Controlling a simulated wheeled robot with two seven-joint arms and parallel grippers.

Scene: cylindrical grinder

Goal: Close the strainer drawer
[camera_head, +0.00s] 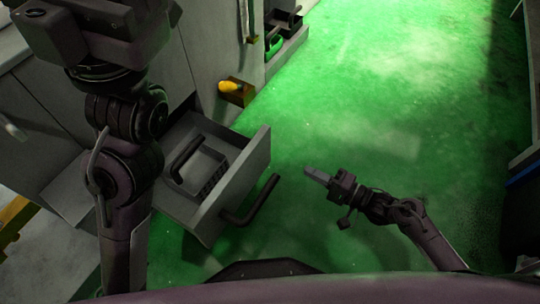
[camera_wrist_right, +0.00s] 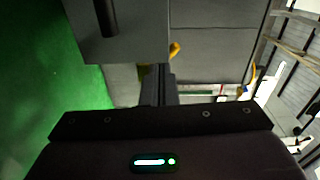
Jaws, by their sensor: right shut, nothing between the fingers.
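The strainer drawer (camera_head: 246,178) stands pulled out of the grey machine in the head view. A dark strainer tray with a handle (camera_head: 200,168) sits inside it. The drawer's dark bar handle (camera_head: 256,204) sticks out from its front. My right gripper (camera_head: 314,173) is shut and empty, to the right of the drawer front and apart from it, pointing toward it. In the right wrist view the grey drawer front (camera_wrist_right: 135,45) and part of its handle (camera_wrist_right: 105,18) show at the upper left, beyond the shut fingers (camera_wrist_right: 160,78). My left arm fills the left side of the head view; its fingers do not show.
The grey machine cabinet (camera_head: 190,50) stands behind the drawer. A yellow object on a small brown block (camera_head: 232,87) juts from it. Another open drawer (camera_head: 287,45) with a green object lies farther back. The green floor (camera_head: 390,120) to the right is clear.

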